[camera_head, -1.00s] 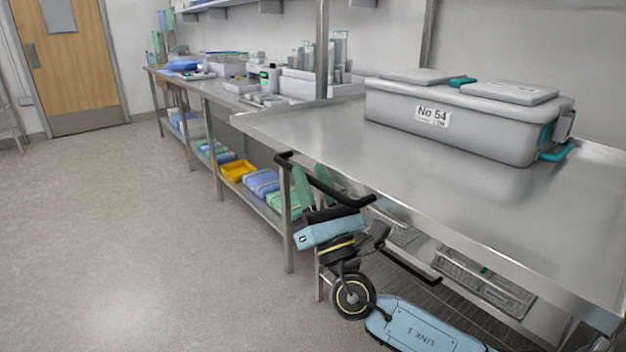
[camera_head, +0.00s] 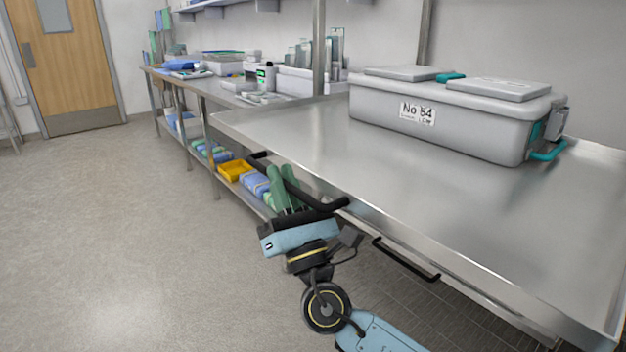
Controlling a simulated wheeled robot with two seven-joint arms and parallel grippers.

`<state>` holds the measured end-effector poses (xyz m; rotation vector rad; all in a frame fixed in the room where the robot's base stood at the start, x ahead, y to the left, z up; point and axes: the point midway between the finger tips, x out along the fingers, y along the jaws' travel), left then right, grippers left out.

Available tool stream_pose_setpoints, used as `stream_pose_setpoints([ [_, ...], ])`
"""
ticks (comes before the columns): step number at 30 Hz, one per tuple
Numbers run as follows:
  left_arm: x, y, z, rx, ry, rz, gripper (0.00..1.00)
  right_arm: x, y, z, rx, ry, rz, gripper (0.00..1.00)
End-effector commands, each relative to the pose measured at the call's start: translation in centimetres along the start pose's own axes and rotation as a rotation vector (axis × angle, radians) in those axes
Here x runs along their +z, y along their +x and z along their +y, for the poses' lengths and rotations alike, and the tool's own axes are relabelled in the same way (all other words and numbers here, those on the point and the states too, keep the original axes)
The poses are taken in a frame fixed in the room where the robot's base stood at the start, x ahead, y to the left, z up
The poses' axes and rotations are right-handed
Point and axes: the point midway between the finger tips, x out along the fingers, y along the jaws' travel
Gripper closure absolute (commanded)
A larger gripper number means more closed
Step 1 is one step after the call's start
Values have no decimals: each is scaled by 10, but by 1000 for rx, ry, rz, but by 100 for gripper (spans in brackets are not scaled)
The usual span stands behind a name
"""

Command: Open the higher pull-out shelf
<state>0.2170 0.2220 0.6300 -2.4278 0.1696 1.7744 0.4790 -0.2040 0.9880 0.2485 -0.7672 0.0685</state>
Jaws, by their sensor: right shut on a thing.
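The higher pull-out shelf (camera_head: 480,215) is a wide steel top that juts out past the frame below it. A grey case (camera_head: 440,120) labelled "No 54" rests on it. Its black bar handle (camera_head: 328,204) runs along the front edge toward the left. My left gripper is out of view.
A lower black handle (camera_head: 405,260) sits under the shelf, above a slatted lower surface (camera_head: 420,285). A steel bench (camera_head: 215,90) with supplies continues to the left, with a yellow bin (camera_head: 235,169) below. The floor at left is clear.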

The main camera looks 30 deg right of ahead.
Motion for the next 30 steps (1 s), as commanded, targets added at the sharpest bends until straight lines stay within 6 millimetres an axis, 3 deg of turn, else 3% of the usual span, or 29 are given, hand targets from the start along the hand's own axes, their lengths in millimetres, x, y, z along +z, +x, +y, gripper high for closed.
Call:
stream_pose_setpoints([
  [9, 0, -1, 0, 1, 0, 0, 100, 0, -1, 0, -3, 1, 4, 100],
  [10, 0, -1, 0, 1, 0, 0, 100, 0, -1, 0, -4, 1, 4, 85],
  [15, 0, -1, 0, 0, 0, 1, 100, 0, -1, 0, -4, 1, 3, 66],
  [24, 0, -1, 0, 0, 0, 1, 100, 0, -3, 0, -3, 0, 2, 66],
  [30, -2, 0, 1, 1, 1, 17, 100, -1, -31, 0, -3, -1, 6, 66],
])
